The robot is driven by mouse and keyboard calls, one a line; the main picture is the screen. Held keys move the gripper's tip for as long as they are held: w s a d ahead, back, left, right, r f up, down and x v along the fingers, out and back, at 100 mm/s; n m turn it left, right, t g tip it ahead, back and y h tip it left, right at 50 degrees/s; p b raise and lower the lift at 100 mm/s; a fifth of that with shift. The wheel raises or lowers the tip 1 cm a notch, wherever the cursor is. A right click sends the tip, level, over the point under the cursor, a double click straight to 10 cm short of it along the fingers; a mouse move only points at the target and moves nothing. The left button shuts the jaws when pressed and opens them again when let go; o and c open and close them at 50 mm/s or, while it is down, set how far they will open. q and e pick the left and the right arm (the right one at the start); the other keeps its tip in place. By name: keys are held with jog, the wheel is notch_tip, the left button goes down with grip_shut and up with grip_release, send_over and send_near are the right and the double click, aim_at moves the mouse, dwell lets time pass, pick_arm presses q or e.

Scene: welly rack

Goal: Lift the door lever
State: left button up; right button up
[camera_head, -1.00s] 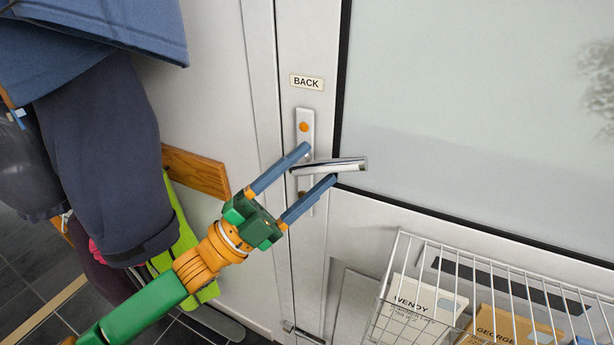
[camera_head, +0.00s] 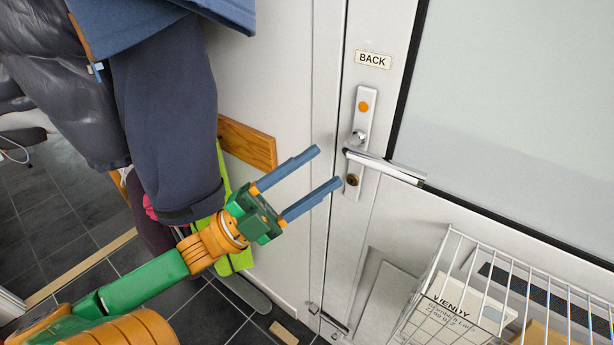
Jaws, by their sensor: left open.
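The silver door lever (camera_head: 388,167) sits on a narrow upright backplate (camera_head: 363,122) on the white door. It points right and tilts slightly down toward its free end. An orange dot is above it and a keyhole is below it on the plate. My left gripper (camera_head: 329,168) is open and empty, its two blue fingers pointing up and right. Its fingertips are left of the lever's pivot end, and the lever is not between them. My right gripper is not in view.
A white wire basket (camera_head: 452,245) holding named envelopes is fixed low on the door at right. Dark coats (camera_head: 165,110) hang at left beside a wooden rail (camera_head: 247,143). A "BACK" label (camera_head: 373,60) is above the plate. Dark tiles (camera_head: 205,318) cover the floor.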

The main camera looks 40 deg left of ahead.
pick_arm(q)
jog(key=shift+s+a+f, duration=0.15)
jog(key=shift+s+a, duration=0.2)
dwell(0.3)
